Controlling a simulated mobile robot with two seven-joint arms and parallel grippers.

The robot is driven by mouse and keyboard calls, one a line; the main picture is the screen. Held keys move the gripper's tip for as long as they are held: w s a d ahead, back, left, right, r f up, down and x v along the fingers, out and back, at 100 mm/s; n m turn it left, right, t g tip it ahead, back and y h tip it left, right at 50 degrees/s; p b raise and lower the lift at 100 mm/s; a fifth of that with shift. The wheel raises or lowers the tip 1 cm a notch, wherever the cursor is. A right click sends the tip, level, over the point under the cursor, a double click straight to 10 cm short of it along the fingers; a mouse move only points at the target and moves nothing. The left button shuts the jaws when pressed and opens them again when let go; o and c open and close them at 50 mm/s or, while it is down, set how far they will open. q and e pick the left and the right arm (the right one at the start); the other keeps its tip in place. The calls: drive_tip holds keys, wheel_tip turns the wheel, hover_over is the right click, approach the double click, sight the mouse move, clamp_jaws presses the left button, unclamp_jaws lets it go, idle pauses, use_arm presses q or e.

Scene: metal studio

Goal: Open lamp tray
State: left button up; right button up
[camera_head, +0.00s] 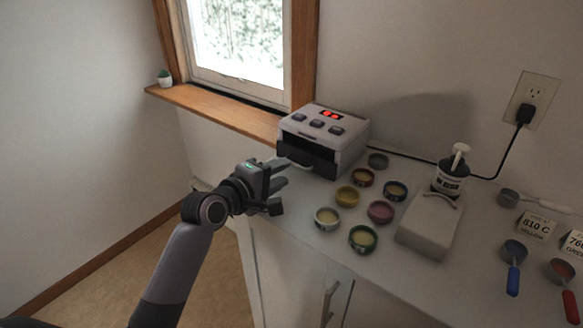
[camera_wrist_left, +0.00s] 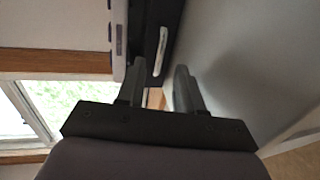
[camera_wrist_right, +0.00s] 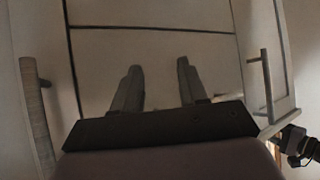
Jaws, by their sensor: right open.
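The lamp (camera_head: 324,128) is a pale box with a red display and several dark buttons, standing at the back left of the counter. Its dark tray (camera_head: 307,158) is at the front, with a light handle (camera_head: 294,163); I cannot tell whether it is fully closed. My left gripper (camera_head: 280,188) is in front of the tray, open and empty. In the left wrist view, the handle (camera_wrist_left: 160,50) lies ahead of the gap between the fingers, apart from them. My right gripper (camera_wrist_right: 158,75) is open and empty, facing the cabinet front; it is outside the head view.
Several small pots, including a yellow one (camera_head: 347,196) and a green-rimmed one (camera_head: 362,238), stand right of the lamp. A pump bottle (camera_head: 451,180) stands behind a pale device (camera_head: 428,225). A cabinet handle (camera_wrist_right: 38,110) is left of my right gripper. Floor space is free left of the counter.

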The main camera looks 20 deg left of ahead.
use_arm(q)
drive_tip(key=shift+x, duration=2.15)
drive_tip(key=shift+c, duration=0.3)
clamp_jaws()
